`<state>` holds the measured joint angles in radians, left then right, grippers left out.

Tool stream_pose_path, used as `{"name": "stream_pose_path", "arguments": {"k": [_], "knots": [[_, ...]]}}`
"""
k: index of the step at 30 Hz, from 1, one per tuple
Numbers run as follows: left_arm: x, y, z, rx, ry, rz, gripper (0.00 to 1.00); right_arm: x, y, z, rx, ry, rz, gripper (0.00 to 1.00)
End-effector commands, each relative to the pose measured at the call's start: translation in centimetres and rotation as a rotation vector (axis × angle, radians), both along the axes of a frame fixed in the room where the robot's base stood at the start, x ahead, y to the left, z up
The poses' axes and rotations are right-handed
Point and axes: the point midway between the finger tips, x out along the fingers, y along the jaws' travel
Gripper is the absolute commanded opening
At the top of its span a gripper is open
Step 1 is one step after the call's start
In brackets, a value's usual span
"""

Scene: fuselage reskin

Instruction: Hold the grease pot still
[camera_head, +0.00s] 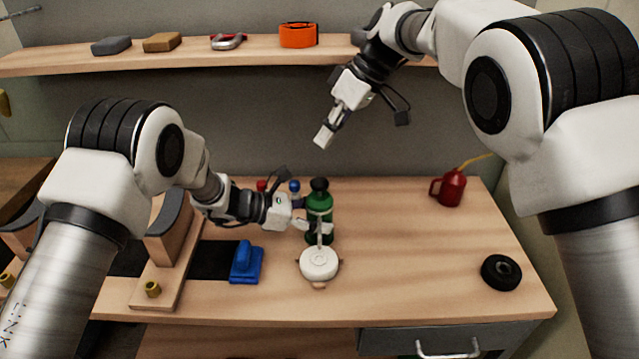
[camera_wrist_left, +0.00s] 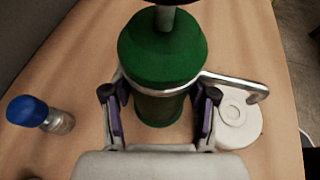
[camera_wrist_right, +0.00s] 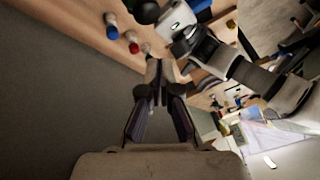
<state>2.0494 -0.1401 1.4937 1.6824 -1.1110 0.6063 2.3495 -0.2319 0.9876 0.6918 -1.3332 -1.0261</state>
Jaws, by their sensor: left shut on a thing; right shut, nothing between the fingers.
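A green grease pot (camera_head: 319,207) with a black knob on top stands upright on the workbench, right of my left arm. A metal lever juts from its side. My left gripper (camera_head: 313,227) is shut on its body, with one finger on each side; the left wrist view shows the green pot (camera_wrist_left: 162,60) between the fingers. The pot's lower part is partly hidden. My right gripper (camera_head: 324,137) is shut and empty, high above the bench in front of the grey wall, apart from the pot. Its closed fingers show in the right wrist view (camera_wrist_right: 162,80).
A white round lidded item (camera_head: 319,262) sits just in front of the pot. A blue-capped bottle (camera_wrist_left: 40,115) stands beside it. A blue block tool (camera_head: 246,264), red oil can (camera_head: 451,189) and black roll (camera_head: 500,271) are on the bench. A shelf (camera_head: 190,55) runs above. The bench's right middle is clear.

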Motion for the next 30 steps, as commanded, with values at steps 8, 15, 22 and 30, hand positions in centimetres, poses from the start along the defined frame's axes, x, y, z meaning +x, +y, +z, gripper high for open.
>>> {"name": "stream_pose_path", "arguments": {"k": [8,15,22,30], "knots": [[-0.1,0.0,-0.2,0.002,0.004,-0.002,0.0,-0.4,0.7,0.1,0.075,-0.288,0.454,0.0],[-0.1,0.0,-0.2,0.002,0.004,-0.002,0.0,-0.8,0.8,-0.6,0.092,-0.298,0.451,0.0],[-0.1,0.0,-0.2,0.002,0.003,-0.001,0.0,-0.8,0.8,-4.0,0.091,-0.298,0.451,0.0],[-0.1,0.0,-0.2,0.003,0.002,-0.001,0.0,-0.8,0.7,-5.8,0.091,-0.299,0.451,0.0]]}}
